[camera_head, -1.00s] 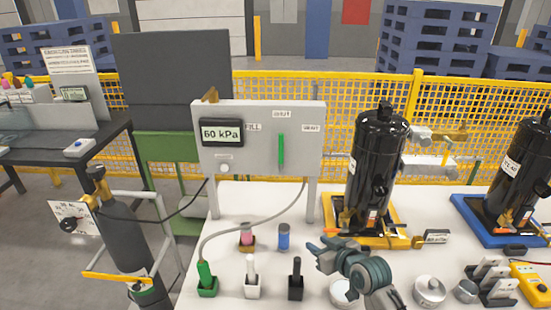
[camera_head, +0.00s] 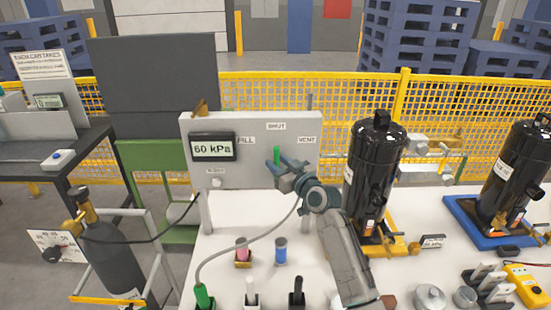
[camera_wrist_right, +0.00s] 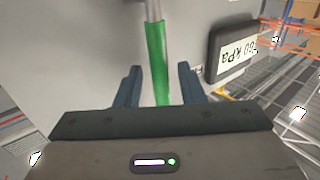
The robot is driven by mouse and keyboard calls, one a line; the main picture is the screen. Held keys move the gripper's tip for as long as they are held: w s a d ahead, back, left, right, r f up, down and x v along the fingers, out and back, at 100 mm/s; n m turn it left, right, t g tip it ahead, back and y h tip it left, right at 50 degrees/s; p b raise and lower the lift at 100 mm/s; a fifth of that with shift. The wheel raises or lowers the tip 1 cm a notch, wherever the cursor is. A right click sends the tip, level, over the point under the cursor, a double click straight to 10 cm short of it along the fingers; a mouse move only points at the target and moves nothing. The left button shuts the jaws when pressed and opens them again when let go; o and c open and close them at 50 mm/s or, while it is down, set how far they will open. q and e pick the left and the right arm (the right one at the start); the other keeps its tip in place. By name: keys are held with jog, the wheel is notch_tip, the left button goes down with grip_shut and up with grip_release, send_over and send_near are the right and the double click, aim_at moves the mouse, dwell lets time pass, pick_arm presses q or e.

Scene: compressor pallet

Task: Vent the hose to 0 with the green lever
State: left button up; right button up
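The green lever (camera_head: 277,154) is on the front of the grey panel (camera_head: 235,172), upright under the SHUT label (camera_head: 276,126). The FILL label (camera_head: 246,140) is to its left and the VENT label (camera_head: 307,140) to its right. The display (camera_head: 212,147) reads 60 kPa. My right gripper (camera_head: 283,168) is at the lever's lower part. In the right wrist view the green lever (camera_wrist_right: 157,60) runs down between the two separated fingers (camera_wrist_right: 157,85), with gaps on both sides. The grey hose (camera_head: 245,240) curves from the panel to a green-ended holder (camera_head: 203,297). My left gripper is not in view.
A black compressor (camera_head: 375,170) stands on a yellow base just right of my right arm, and another (camera_head: 520,175) on a blue base (camera_head: 478,222). Pink (camera_head: 242,250) and blue (camera_head: 281,250) small containers stand on the white table below the panel. A gas cylinder (camera_head: 105,250) is at left.

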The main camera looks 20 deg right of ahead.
jog(key=shift+w+a+r, duration=0.15)
jog(key=shift+w+r, duration=0.05)
jog(key=shift+w, duration=0.3)
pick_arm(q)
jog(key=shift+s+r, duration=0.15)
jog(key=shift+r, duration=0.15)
pick_arm(e)
jog(key=shift+w, duration=0.1)
jog(key=shift+w+f, duration=0.1)
jog(key=shift+f, duration=0.05)
jog(key=shift+c, duration=0.4)
grip_shut()
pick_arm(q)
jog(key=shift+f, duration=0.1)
